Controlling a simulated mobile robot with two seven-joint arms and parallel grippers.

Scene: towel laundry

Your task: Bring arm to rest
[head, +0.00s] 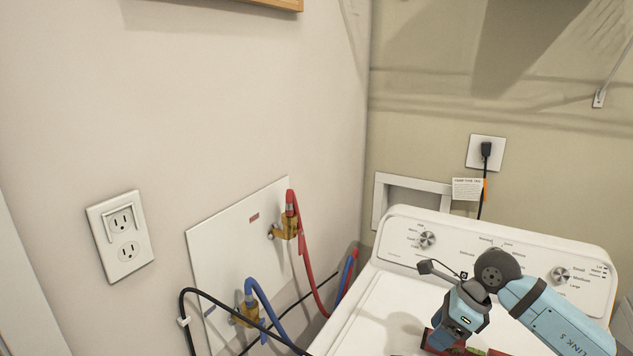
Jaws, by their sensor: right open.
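My right arm comes in from the right over the white washing machine (375,305). My right gripper (455,345) points down at the lower edge of the head view, above the washer's top. It is open, and its fingertips are mostly cut off by the frame. A small patch of red and green shows by the gripper at the bottom edge; I cannot tell what it is. My left gripper is not in view.
The washer's control panel (500,255) with knobs stands behind my right arm. Red (305,250) and blue (268,305) hoses with brass valves run along the left wall. An outlet (120,236) is on the left wall, and a plugged-in cord (485,165) hangs on the back wall.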

